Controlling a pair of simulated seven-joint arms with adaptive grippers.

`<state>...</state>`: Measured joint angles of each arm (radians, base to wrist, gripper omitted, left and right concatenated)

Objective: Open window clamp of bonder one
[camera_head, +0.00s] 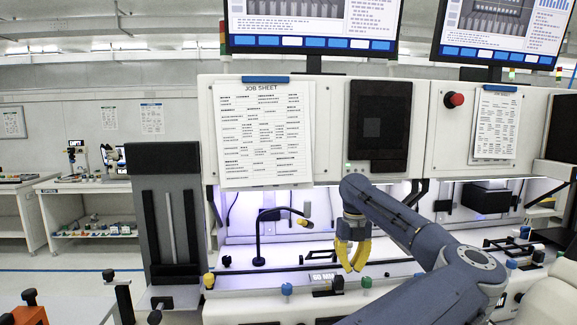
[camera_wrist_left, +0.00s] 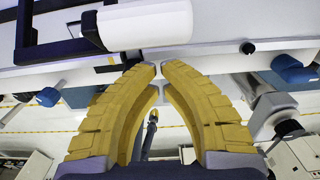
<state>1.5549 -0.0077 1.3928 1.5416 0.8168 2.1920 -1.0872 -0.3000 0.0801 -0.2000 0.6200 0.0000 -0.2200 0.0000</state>
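A white cylinder (camera_wrist_left: 145,24) on a dark bar lies beyond the tips. A dark frame-like fixture (camera_head: 318,256) is beside the fingers in the head view. I cannot tell which part is the window clamp.
A black gooseneck lamp (camera_head: 259,236) stands left of the gripper. Blue (camera_head: 287,289), green (camera_head: 366,282) and yellow (camera_head: 209,281) knobs line the bonder's front edge. A job sheet (camera_head: 262,135) hangs on the panel above. A second bonder (camera_head: 456,128) stands right.

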